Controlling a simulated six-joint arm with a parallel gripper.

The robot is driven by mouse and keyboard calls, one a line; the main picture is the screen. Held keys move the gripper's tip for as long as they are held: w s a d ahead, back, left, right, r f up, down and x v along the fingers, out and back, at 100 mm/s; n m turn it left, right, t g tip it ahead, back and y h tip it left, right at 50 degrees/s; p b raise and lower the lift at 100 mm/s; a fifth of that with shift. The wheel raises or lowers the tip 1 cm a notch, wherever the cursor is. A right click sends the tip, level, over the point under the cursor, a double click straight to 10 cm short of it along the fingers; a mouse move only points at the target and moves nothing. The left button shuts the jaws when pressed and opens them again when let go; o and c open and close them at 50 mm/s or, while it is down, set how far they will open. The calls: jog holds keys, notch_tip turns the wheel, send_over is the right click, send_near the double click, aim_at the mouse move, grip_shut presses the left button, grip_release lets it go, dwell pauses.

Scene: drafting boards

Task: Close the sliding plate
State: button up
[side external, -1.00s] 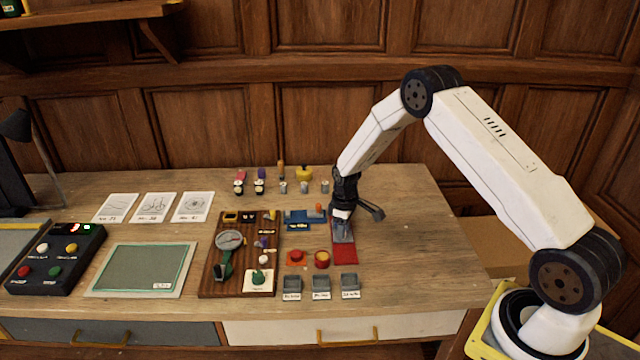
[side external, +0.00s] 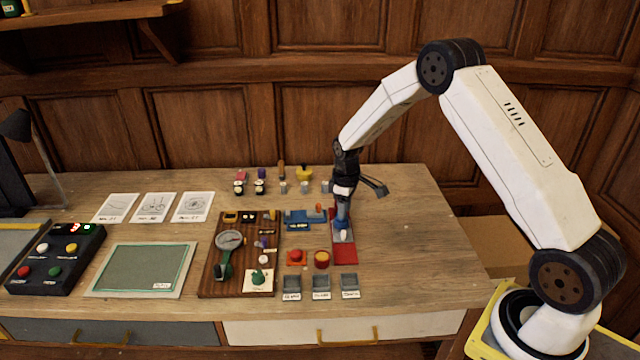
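A red plate (side external: 344,255) lies on the bench right of the middle, with a small pale grey piece (side external: 343,237) on it. Beside it, to the left, is a blue fixture (side external: 297,220) with an orange knob (side external: 319,209) at its right end. I cannot tell for sure which of these parts is the sliding plate, or how far it stands open. My gripper (side external: 342,217) points down over the back part of the red plate. Its fingers are small and dark here, so their opening and any contact are unclear.
Red and yellow round parts (side external: 321,260) and several grey trays (side external: 321,286) stand in front. A wooden board with tools (side external: 211,284) lies to the left, and small jars (side external: 259,187) stand behind. The bench right of the red plate is clear.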

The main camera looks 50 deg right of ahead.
grip_shut()
jog(key=s+a+n+t+h, duration=0.2)
jog(key=s+a+t, duration=0.5)
jog(key=s, duration=0.3)
jog(key=shift+s+r, duration=0.2)
jog(key=shift+s, duration=0.2)
